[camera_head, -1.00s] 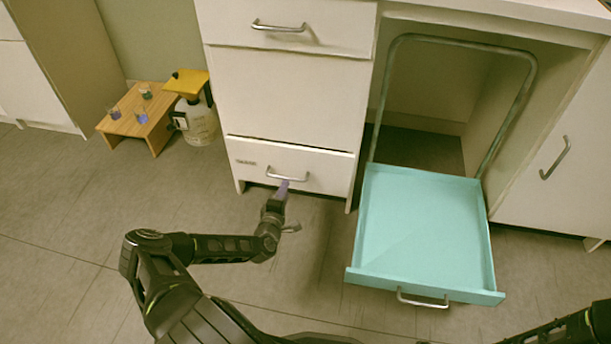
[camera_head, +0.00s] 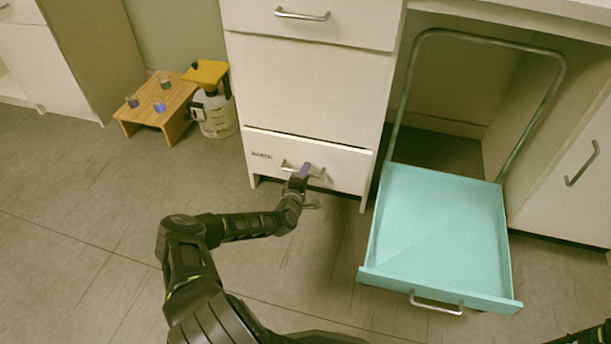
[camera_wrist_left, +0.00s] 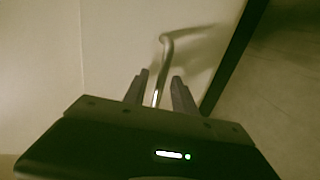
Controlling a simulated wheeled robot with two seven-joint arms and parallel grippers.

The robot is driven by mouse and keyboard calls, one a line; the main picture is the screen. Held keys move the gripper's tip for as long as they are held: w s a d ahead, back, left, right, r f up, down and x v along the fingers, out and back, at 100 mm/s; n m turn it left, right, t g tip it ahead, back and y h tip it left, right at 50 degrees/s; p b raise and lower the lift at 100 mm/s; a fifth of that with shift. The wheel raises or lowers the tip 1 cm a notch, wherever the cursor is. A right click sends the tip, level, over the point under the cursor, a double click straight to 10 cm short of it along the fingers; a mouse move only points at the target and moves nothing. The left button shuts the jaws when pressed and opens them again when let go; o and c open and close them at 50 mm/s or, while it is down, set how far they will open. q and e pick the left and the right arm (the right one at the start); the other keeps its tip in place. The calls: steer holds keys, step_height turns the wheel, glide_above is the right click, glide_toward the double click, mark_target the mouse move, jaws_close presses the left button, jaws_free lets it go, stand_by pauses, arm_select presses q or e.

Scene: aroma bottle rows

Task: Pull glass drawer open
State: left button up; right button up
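The low white drawer (camera_head: 340,168) with a small dark label (camera_head: 262,155), too blurred to read, is at the bottom of the white cabinet and looks shut. Its metal handle (camera_head: 289,168) also shows in the left wrist view (camera_wrist_left: 165,50). My left gripper (camera_head: 304,172) is at this handle. In the left wrist view its two fingers (camera_wrist_left: 159,88) stand apart, one on each side of the bar, with gaps visible. The finger tips are partly hidden in the head view. My right gripper is not in view; only a dark bit of my arm shows bottom right.
A turquoise drawer (camera_head: 440,235) is pulled out at right, its handle (camera_head: 437,304) facing me. A wooden stand (camera_head: 178,96) with small beakers and a yellow-topped bottle (camera_head: 215,116) are at left. Floor (camera_head: 90,220) is clear in front of the left side.

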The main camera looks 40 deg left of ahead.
arm_select(q)
jaws_close()
stand_by(1.4)
